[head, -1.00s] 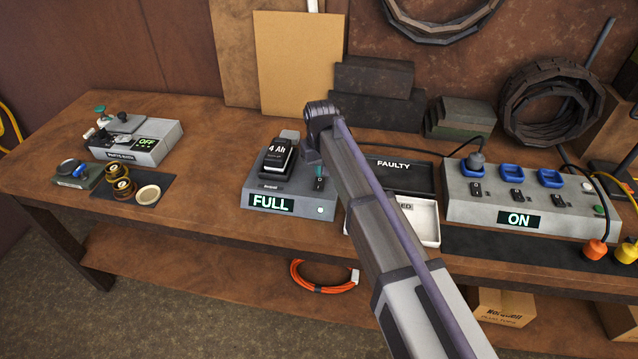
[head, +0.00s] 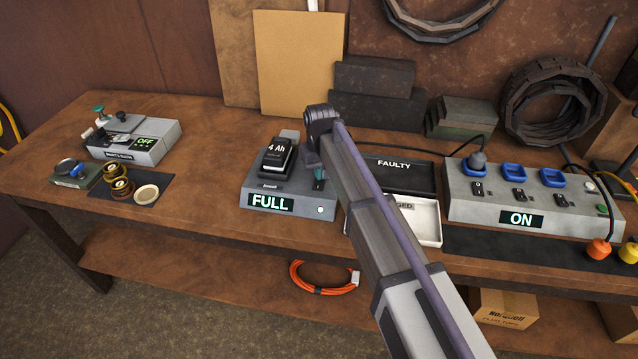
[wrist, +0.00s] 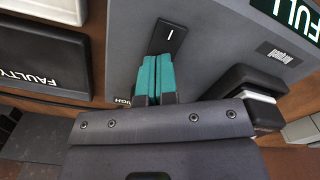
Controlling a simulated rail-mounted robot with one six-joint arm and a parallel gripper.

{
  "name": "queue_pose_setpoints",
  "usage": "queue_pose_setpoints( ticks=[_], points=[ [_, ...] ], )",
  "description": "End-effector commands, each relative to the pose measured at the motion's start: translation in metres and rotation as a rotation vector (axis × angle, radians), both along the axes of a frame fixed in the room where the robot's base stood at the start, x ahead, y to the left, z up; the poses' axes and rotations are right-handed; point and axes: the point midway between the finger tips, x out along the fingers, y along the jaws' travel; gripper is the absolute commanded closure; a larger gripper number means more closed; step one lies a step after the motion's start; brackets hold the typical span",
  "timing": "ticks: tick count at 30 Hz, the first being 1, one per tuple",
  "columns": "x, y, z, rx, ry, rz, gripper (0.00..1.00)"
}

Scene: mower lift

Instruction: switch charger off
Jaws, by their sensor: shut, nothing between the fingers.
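The charger (head: 258,187) is a grey box on the bench with a lit FULL display (head: 270,203) and a pale round light (head: 320,210) on its front. A black battery (head: 278,158) marked 4 Ah sits in it. The charger's black rocker switch (wrist: 170,36) shows a white line in the wrist view. My gripper (wrist: 153,62) is shut and empty, its teal fingertips together at the near end of the switch. I cannot tell whether they touch it. In the head view my gripper (head: 319,176) covers most of the switch.
A black FAULTY tray (head: 400,173) and a white tray (head: 420,225) lie right of the charger. A grey socket unit (head: 460,203) reading ON stands further right. A grey parts bath (head: 150,150) reading OFF stands left, with bare bench (head: 205,165) between.

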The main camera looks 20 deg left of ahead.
Motion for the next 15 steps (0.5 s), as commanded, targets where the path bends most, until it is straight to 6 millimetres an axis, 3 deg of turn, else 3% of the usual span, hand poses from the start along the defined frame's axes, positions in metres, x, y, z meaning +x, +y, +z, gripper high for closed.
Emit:
queue_pose_setpoints(
  ticks=[15],
  points=[
    [0.0, 0.0, -0.0072, 0.0, 0.0, 0.0, 1.0]
  ],
)
